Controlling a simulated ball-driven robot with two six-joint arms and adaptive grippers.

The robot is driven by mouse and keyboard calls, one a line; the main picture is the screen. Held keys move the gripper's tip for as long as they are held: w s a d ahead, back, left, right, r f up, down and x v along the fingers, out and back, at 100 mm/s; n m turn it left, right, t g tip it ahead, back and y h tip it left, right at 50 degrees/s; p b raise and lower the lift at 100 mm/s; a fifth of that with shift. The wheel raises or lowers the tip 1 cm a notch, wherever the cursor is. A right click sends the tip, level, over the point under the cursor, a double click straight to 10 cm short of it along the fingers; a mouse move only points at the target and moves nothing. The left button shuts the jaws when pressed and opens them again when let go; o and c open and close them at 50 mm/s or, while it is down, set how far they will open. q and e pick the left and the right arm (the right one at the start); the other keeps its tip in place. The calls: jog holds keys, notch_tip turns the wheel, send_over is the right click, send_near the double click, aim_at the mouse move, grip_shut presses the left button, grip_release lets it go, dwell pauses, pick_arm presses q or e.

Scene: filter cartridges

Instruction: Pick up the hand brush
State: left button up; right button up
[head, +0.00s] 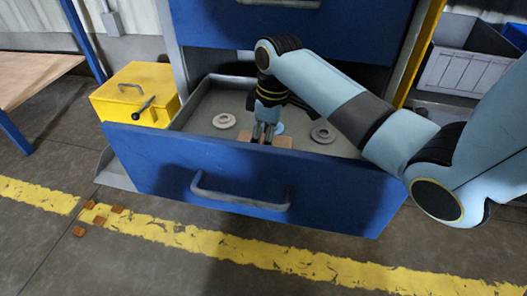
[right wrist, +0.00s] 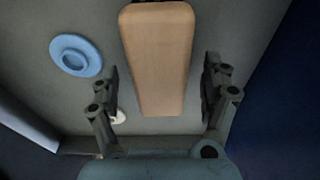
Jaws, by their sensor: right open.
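The hand brush shows in the right wrist view as a long tan wooden back (right wrist: 157,60) with rounded corners. In the head view its tan ends (head: 283,141) show low inside the open blue drawer (head: 160,165), near the front wall. My right gripper (head: 264,134) points down into the drawer over the brush's middle, which it partly hides. In the right wrist view the right gripper (right wrist: 160,95) is open, with one finger on each side of the brush and gaps between. The bristles are not visible. My left gripper is not in view.
The drawer also holds a pale ring (head: 224,120), a grey ring (head: 322,134) and a blue disc (right wrist: 76,55). The drawer's front wall is close to the gripper. A yellow box (head: 125,92) stands at the left. Small brown pieces (head: 78,231) lie on the floor.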

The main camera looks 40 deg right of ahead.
jog(key=shift+f, duration=0.1)
jog(key=shift+c, duration=0.4)
jog(key=c, duration=1.3)
